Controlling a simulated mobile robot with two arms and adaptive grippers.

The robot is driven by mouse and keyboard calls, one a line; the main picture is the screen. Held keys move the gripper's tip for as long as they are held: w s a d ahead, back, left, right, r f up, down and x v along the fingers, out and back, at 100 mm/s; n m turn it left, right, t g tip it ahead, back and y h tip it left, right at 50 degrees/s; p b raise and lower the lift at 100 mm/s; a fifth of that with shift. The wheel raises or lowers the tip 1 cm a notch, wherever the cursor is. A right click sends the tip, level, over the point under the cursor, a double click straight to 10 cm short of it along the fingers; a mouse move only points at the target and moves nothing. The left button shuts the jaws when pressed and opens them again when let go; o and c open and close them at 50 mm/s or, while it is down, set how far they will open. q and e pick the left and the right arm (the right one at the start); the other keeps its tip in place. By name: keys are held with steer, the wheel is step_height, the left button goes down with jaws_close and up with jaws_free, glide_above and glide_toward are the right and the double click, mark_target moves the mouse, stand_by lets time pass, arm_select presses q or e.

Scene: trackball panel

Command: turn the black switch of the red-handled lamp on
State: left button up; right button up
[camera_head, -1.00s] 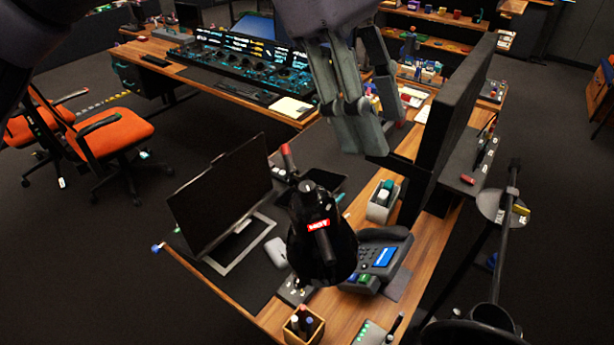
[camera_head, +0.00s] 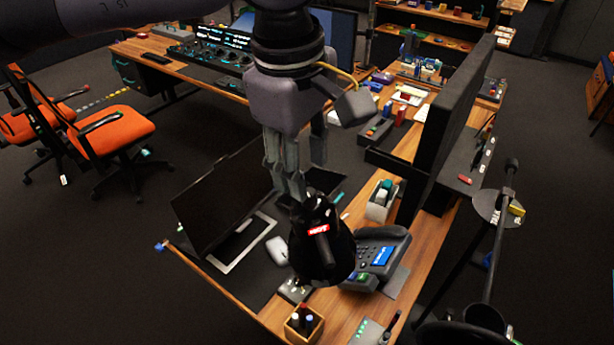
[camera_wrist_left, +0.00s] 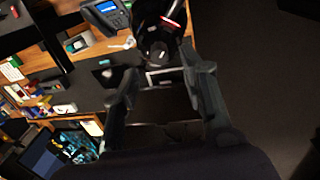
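The black lamp head (camera_head: 322,250) with a red-and-white "HOT" label hangs over the desk in the head view. It also shows at the top of the left wrist view (camera_wrist_left: 158,38), with a red strip beside it. My left gripper (camera_head: 300,185) points down at the back of the lamp head, its fingers apart. One fingertip overlaps the top of the lamp in the picture; I cannot tell whether they touch. In the left wrist view the fingers (camera_wrist_left: 160,80) are spread with nothing between them. The red handle and the black switch are not clear in the head view. My right gripper is not in view.
A monitor (camera_head: 222,195) stands left of the lamp, and a desk phone (camera_head: 378,255) right of it. A pen box (camera_head: 304,322) is in front. A large dark screen (camera_head: 455,120) rises at the right, near a stand with a round plate (camera_head: 497,207).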

mark_target(309, 198)
arm_select(q)
steer(key=shift+w+d+f+p, duration=0.15)
steer(key=shift+f+p, duration=0.15)
steer(key=shift+f, duration=1)
steer(key=shift+w+d+f+p, duration=0.1)
steer(key=shift+f+p, duration=0.2)
steer(key=shift+f, duration=0.95)
steer(key=shift+c, duration=0.6)
jaws_close()
